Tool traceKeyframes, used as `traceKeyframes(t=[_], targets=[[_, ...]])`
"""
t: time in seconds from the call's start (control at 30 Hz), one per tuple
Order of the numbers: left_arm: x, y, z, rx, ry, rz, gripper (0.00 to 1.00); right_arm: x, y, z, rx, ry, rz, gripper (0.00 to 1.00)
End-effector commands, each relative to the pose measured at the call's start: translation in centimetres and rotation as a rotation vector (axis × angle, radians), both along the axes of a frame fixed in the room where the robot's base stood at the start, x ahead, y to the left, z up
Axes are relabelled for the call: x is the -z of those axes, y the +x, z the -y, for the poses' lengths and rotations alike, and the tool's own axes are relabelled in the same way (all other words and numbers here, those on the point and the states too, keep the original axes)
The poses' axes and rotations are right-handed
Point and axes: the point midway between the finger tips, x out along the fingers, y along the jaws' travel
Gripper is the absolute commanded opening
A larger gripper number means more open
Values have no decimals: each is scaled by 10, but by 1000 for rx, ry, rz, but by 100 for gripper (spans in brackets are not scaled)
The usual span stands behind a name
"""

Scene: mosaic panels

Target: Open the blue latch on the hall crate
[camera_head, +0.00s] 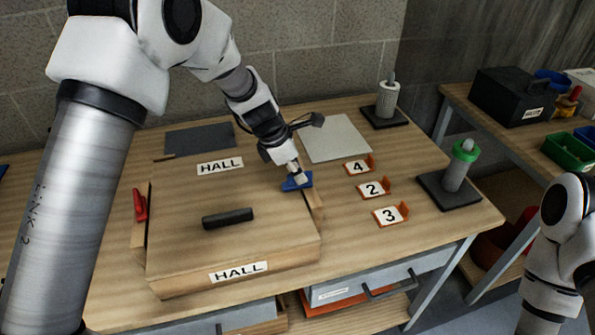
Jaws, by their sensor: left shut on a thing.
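The hall crate (185,246) is a flat wooden box with a closed lid, a black handle (228,218) on top and HALL labels (238,271) on its front and at its back. The blue latch (291,186) is at its right edge, and a red latch (140,205) is on its left side. My left gripper (297,179) points down at the right edge and is shut on the blue latch, hiding part of it. My right gripper is outside the picture; only a part of my right arm shows at the lower right.
Orange number holders (390,214) stand right of the crate. A grey spindle (388,98) and a green-topped spindle (459,166) stand on dark bases. A pale sheet (334,139) and a dark sheet (199,139) lie behind. A side table holds a black box (508,97) and bins.

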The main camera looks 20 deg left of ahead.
Motion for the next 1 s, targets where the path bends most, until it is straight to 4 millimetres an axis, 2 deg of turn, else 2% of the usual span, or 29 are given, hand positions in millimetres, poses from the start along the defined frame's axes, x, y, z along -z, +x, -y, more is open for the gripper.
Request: traceKeyframes(t=[0.37, 0.7, 1.0], targets=[[-2, 4, -2, 205, -1, -5, 0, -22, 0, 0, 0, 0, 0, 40], [-1, 11, -4, 521, 0, -4, 0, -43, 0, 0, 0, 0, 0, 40], [1, 18, -3, 808, 0, -4, 0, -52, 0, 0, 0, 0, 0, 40]])
